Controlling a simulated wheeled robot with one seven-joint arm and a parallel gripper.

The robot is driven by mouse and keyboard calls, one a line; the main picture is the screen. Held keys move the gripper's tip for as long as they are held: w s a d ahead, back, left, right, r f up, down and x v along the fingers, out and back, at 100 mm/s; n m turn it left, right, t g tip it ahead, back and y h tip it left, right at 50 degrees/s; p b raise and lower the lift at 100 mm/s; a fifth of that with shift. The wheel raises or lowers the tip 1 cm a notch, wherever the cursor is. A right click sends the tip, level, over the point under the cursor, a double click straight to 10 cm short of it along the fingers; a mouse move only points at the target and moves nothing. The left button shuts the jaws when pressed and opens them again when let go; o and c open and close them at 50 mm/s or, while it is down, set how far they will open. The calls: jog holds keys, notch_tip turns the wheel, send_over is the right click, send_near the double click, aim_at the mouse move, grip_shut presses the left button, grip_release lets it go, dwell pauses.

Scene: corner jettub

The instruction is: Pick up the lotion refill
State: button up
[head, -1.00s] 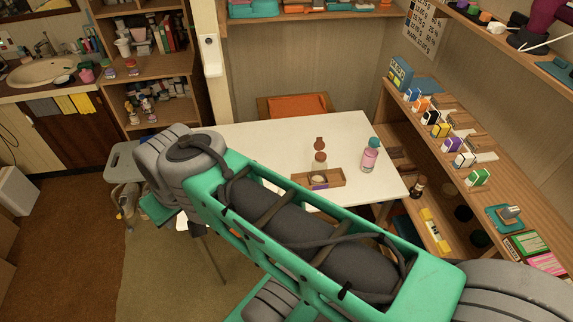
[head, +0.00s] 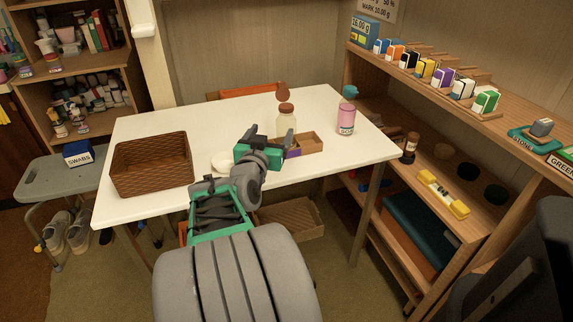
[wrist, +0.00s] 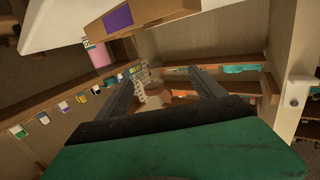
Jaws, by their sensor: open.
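No label reading lotion is legible. A clear bottle with a brown cap (head: 286,122) stands on the white table, just behind my gripper. A pink bottle with a teal top (head: 346,118) stands to its right, with a label I read as soap. Part of the pink bottle shows in the wrist view (wrist: 98,55). My gripper (head: 266,138) is open above the table, in front of the clear bottle. Its two fingers are spread in the wrist view (wrist: 165,92). A brownish shape shows between them, but I cannot tell what it is. The clear bottle's base is hidden.
A wooden tray (head: 309,142) with a purple item sits right beside my gripper. A brown basket (head: 152,180) stands at the table's left, with a white dish (head: 222,162) nearer the middle. A shelf unit (head: 440,92) bounds the right. A grey stool (head: 60,178) stands left.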

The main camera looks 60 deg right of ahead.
aim_at(286, 122)
jog(key=shift+s+d+f+h, duration=0.2)
jog(key=shift+s+d+f, duration=0.1)
jog(key=shift+s+d, duration=0.2)
jog(key=shift+s+d+f+h, duration=0.2)
jog(key=shift+s+d+f, duration=0.05)
jog(key=shift+s+d, duration=0.2)
jog(key=b+x, duration=0.1)
jog(key=x, duration=0.6)
jog(key=shift+d+r, duration=0.1)
jog(key=shift+c, duration=0.6)
jog(key=c, duration=1.4)
